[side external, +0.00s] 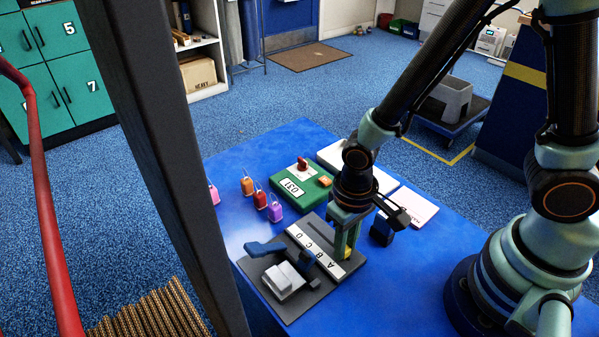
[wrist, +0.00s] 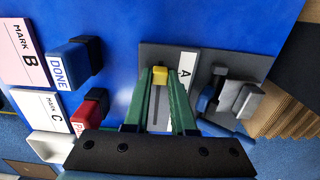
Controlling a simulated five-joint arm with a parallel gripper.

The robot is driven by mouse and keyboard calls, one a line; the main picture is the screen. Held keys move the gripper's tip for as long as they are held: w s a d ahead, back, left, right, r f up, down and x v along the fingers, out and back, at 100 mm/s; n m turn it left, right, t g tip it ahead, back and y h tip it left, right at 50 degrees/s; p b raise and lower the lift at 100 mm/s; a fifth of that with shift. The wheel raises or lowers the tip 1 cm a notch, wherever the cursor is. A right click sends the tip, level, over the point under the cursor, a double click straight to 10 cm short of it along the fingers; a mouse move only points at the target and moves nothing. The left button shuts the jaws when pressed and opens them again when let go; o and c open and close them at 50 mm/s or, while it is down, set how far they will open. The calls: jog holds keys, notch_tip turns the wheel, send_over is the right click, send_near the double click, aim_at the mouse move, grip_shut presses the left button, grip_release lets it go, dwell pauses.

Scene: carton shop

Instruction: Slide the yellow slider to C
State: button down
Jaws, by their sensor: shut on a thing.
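The yellow slider (wrist: 161,72) sits on a grey board (wrist: 150,50) beside a white strip lettered A to D. In the wrist view it is level with the letter A (wrist: 184,72). My gripper (wrist: 160,78) is shut on the slider, with one green finger on each side of it. In the side view my gripper (side external: 346,238) reaches down to the board and the yellow slider (side external: 347,253) shows low between the fingers. The fingers hide part of the strip in the wrist view.
A blue lever (side external: 264,248) and a pale grey block (side external: 284,279) stand on the board across the strip. A green box (side external: 291,190) with a red knob and several small padlocks (side external: 260,200) lie behind. A dark stamp (side external: 382,231) and cards (side external: 413,206) are to the right.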

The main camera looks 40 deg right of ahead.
aim_at(322, 235)
jog(key=w, duration=0.6)
jog(key=shift+w, duration=0.1)
jog(key=c, duration=0.7)
grip_release()
jog(key=shift+r, duration=0.1)
notch_tip(322, 235, up, 12)
